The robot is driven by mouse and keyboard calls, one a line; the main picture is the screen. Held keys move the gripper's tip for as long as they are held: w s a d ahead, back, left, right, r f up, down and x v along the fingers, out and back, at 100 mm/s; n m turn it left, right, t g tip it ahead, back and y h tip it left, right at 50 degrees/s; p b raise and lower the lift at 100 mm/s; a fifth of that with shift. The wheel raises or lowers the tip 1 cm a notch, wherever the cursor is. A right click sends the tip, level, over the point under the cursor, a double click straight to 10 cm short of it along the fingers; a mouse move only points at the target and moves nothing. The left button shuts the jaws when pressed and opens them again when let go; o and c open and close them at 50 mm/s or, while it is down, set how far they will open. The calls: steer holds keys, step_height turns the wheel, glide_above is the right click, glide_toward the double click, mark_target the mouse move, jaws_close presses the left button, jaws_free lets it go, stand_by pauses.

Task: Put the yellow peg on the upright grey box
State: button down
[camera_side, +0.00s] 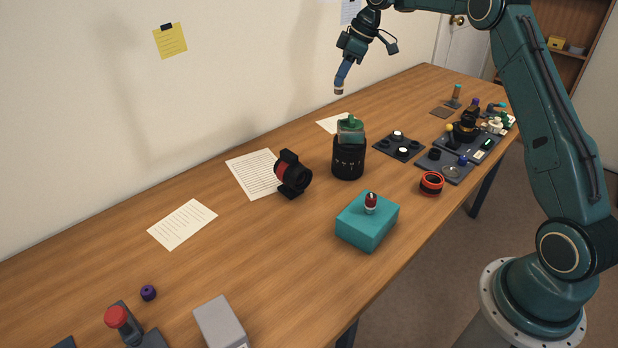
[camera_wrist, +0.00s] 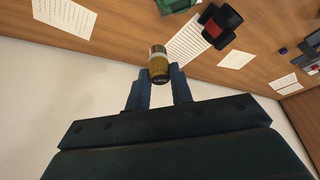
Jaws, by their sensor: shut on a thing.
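My gripper (camera_side: 341,82) is high over the far part of the table, near the wall, shut on the yellow peg. In the wrist view the yellow peg (camera_wrist: 158,65) is a short olive-yellow cylinder with a dark lettered end, between my blue fingertips (camera_wrist: 160,85). In the side view only its small brownish, pale-tipped end (camera_side: 338,91) shows below the fingers. It is clear of the table. The grey box (camera_side: 220,322) stands at the near left, cut off by the bottom edge of the side view. Its visible top is bare.
A teal box (camera_side: 367,228) bears a red-and-white peg. A black lens barrel (camera_side: 348,160) with a green cap and a black-and-red part (camera_side: 292,174) stand mid-table. A red knob (camera_side: 117,317) stands left of the grey box. Dark trays fill the right. The front-left table is mostly clear.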

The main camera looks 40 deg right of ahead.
steer(key=a+r+n, duration=0.2)
steer(key=a+n, duration=0.2)
steer(key=a, duration=1.3)
step_height(320, 180, up, 4)
steer(key=n+g+y, duration=0.2)
steer(key=n+g, duration=0.3)
steer(key=n, duration=0.5)
glide_above(220, 319)
step_height(220, 319, down, 16)
steer(key=shift+r, duration=0.2)
steer(key=shift+h, duration=0.3)
steer(key=shift+f, duration=2.1)
steer(key=shift+f, duration=0.1)
